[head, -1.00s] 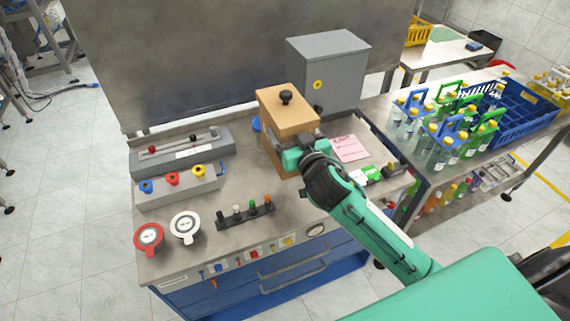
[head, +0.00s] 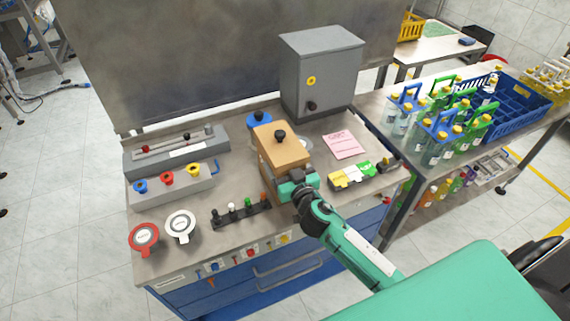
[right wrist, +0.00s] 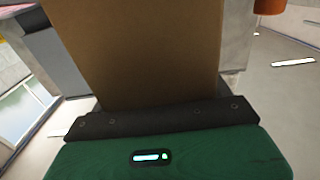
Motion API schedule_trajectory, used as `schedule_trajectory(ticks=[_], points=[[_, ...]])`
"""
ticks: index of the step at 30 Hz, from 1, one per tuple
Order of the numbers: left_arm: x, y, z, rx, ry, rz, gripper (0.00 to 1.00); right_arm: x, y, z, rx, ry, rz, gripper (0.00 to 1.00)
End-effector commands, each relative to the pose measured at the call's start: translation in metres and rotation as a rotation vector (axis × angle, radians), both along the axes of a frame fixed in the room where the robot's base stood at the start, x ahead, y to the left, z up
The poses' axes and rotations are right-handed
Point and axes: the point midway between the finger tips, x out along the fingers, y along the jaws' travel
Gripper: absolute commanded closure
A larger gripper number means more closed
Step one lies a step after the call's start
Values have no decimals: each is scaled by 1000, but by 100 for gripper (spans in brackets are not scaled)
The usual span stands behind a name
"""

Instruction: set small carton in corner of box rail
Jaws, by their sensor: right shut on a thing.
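The small carton (head: 286,147) is a tan-brown box with a black knob showing over its top, in the head view at the middle of the bench. My right gripper (head: 296,184) is shut on its near lower side. In the right wrist view the carton's brown face (right wrist: 145,50) rises from the dark jaw (right wrist: 165,118) and fills the upper middle. The head view does not settle whether the carton touches the bench. I cannot clearly pick out the box rail; the carton and gripper may hide part of it. My left gripper is not in view.
A grey cabinet (head: 322,75) stands behind, with a blue round part (head: 259,120) beside the carton. A pink note (head: 344,145) and a yellow-white-green block (head: 351,174) lie right. A black peg strip (head: 241,213) and grey button box (head: 170,188) are left.

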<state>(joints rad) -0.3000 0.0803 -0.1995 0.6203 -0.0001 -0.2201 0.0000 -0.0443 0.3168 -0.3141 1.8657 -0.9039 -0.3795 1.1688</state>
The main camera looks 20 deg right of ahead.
Motion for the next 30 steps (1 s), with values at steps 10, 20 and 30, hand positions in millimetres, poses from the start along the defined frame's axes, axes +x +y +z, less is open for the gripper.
schedule_trajectory(ticks=[10,20,30], points=[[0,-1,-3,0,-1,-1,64,0,0,-2,0,0,0,0],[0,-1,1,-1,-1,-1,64,-1,0,2,0,0,0,0],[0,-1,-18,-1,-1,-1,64,-56,-1,-3,2,2,1,0]])
